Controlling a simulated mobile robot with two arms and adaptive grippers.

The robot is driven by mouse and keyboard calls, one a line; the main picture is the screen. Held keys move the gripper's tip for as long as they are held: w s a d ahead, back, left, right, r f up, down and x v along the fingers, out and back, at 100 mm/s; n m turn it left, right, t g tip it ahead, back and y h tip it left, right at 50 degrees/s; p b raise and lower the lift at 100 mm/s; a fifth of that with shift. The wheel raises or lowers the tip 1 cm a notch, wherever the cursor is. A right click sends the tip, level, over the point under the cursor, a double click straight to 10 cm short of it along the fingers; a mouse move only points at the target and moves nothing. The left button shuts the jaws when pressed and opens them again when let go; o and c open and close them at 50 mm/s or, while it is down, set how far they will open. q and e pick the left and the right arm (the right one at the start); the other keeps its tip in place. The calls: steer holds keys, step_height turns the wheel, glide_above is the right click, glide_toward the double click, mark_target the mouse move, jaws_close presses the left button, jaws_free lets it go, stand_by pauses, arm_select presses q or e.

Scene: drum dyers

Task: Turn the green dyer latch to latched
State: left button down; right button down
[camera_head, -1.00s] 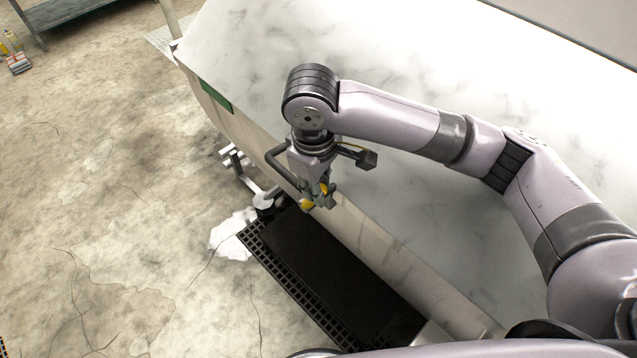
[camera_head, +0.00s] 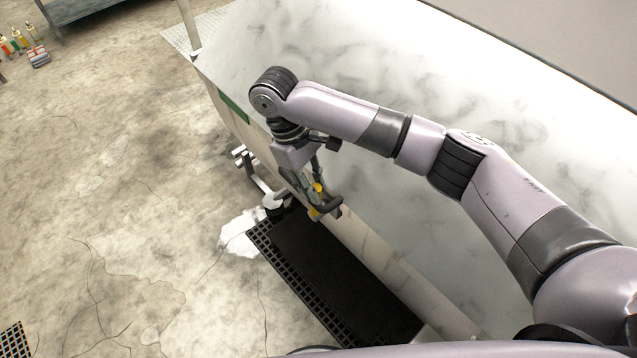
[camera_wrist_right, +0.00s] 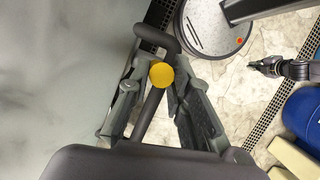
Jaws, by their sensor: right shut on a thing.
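The dyer (camera_head: 330,50) is a large pale, smudged body with a green label (camera_head: 233,107) on its side edge. My right gripper (camera_head: 318,200) is at the dyer's lower side edge. In the right wrist view its fingers (camera_wrist_right: 160,92) are shut on the dark, bent latch handle (camera_wrist_right: 151,112). The handle runs up between the fingers, with its bent end beyond them, and a yellow disc (camera_wrist_right: 161,75) shows there. In the head view the handle is partly hidden by the gripper. A dark gripper-like shape, seemingly my left gripper (camera_wrist_right: 264,66), shows small; its jaws are unclear.
A black mat or tray with a grid edge (camera_head: 273,268) lies on the floor below the dyer. White piping (camera_head: 257,178) stands by the dyer's side. Bottles (camera_head: 18,42) and a shelf (camera_head: 85,10) are at the far left. The cracked floor at left is mostly clear.

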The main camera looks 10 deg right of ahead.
steer(key=shift+w+a, duration=0.15)
steer(key=shift+w, duration=0.05)
steer(key=c, duration=1.4)
jaws_free()
steer(key=shift+c, duration=0.2)
steer(key=v, duration=1.2)
steer(key=shift+w, duration=0.2)
steer(key=shift+f, duration=0.1)
